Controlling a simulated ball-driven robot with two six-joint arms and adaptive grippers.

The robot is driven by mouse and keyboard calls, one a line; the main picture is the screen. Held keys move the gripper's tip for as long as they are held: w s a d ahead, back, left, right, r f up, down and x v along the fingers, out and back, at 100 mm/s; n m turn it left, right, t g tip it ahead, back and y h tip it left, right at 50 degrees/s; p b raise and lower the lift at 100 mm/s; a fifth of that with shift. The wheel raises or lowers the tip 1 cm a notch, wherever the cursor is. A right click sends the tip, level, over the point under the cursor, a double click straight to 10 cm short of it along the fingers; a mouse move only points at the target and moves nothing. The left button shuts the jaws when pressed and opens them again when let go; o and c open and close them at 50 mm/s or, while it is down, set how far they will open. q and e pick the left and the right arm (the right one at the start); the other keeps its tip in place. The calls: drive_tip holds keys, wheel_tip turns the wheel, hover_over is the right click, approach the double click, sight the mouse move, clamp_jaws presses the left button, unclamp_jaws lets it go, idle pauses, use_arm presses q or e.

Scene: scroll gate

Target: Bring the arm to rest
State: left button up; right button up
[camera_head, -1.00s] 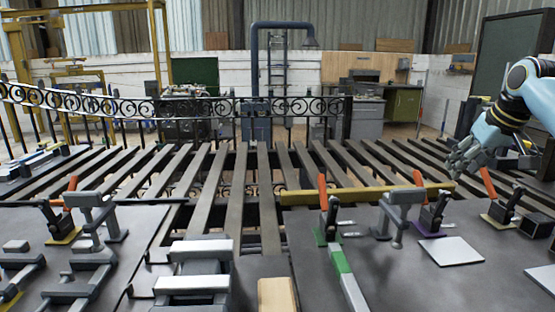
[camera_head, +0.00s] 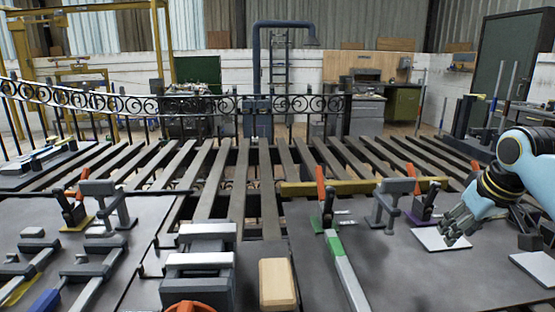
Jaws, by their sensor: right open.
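My right arm, light blue with dark and yellow bands, comes in from the right edge. Its gripper (camera_head: 455,228) is open and seems empty. It hangs over or just in front of a white square plate (camera_head: 428,240) on the right part of the dark table; whether it touches the plate I cannot tell. My left gripper does not show.
Toggle clamps with red handles stand at the right (camera_head: 322,200) and at the left (camera_head: 76,205). A green-and-grey bar (camera_head: 343,268), a wooden block (camera_head: 277,284) and a grey vise (camera_head: 200,262) are in front. A slatted deck and scroll railing (camera_head: 240,107) lie behind.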

drive_tip(key=s+a+f, duration=0.1)
drive_tip(key=s, duration=0.1)
drive_tip(key=s+a+f, duration=0.1)
drive_tip(key=s+f, duration=0.1)
drive_tip(key=s, duration=0.1)
drive_tip(key=s+a+f, duration=0.1)
drive_tip(key=s, duration=0.1)
drive_tip(key=shift+s+a+f, duration=0.1)
drive_tip(key=shift+s+f, duration=0.05)
drive_tip(key=shift+f, duration=0.2)
drive_tip(key=s+a+g, duration=0.1)
drive_tip(key=s+a, duration=0.2)
drive_tip(key=s, duration=1)
drive_tip(key=s+a, duration=0.3)
drive_tip(key=s, duration=1)
drive_tip(key=s+d+f+m+g+b, duration=0.1)
drive_tip(key=s+f+b, duration=0.1)
drive_tip(key=f, duration=1.4)
drive_tip(key=s+d+f+g+b, duration=0.1)
drive_tip(key=s+d+f+b, duration=0.1)
drive_tip(key=f, duration=1.5)
drive_tip(key=s+f+g+b, duration=0.1)
drive_tip(key=s+f+b, duration=0.1)
drive_tip(key=s+f, duration=1.3)
drive_tip(key=shift+s+d+f+h, duration=0.25)
drive_tip(key=shift+s+d+h, duration=0.1)
drive_tip(key=shift+s, duration=0.6)
